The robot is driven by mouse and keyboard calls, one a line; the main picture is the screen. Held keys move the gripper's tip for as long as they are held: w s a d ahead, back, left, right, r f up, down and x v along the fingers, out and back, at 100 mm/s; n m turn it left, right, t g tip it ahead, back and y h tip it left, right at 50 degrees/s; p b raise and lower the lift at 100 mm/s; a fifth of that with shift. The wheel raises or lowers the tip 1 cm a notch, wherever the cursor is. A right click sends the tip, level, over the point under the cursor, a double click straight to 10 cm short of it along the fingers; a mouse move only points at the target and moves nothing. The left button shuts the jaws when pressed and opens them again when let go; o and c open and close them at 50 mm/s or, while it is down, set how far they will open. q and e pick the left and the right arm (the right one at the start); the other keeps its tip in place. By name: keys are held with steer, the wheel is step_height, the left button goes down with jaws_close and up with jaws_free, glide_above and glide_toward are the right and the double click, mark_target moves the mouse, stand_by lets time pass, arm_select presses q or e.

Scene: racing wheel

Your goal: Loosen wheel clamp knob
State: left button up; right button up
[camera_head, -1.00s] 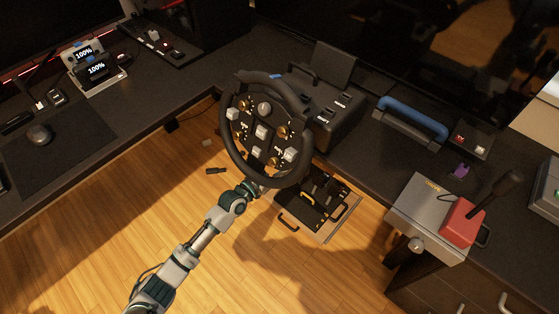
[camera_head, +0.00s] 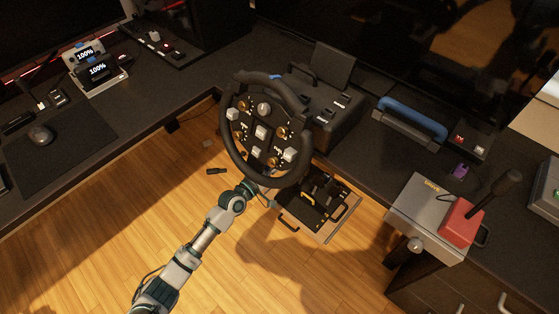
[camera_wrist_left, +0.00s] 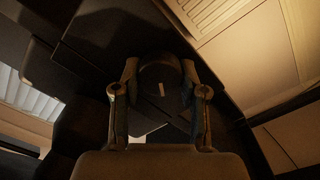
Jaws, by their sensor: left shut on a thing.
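The black racing wheel (camera_head: 262,132), with several knobs and buttons, stands at the desk edge in front of its dark base (camera_head: 325,115). My left arm reaches up from below, and its gripper end is hidden behind the wheel's lower rim in the head view. In the left wrist view, my left gripper (camera_wrist_left: 160,72) has its two fingers on either side of a dark round clamp knob (camera_wrist_left: 160,80) with a small pale mark. The fingers are shut on it. The knob is hidden in the head view. My right gripper is not in view.
A pedal set (camera_head: 315,203) stands on the wooden floor below the wheel. A grey shifter box (camera_head: 428,208) with a red and black lever is at the right. A blue-topped handle (camera_head: 412,117) is on the desk. Open floor lies around my left arm.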

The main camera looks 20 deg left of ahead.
arm_select(q)
steer(key=n, duration=0.2)
steer(key=f+n, duration=0.1)
steer(key=n, duration=0.1)
steer(key=shift+n, duration=0.4)
steer(key=shift+f+n, duration=0.1)
steer(key=shift+n, duration=0.2)
steer(key=o, duration=1)
steer(key=shift+o, duration=0.8)
steer(key=shift+a+r, duration=0.1)
steer(key=shift+r, duration=0.1)
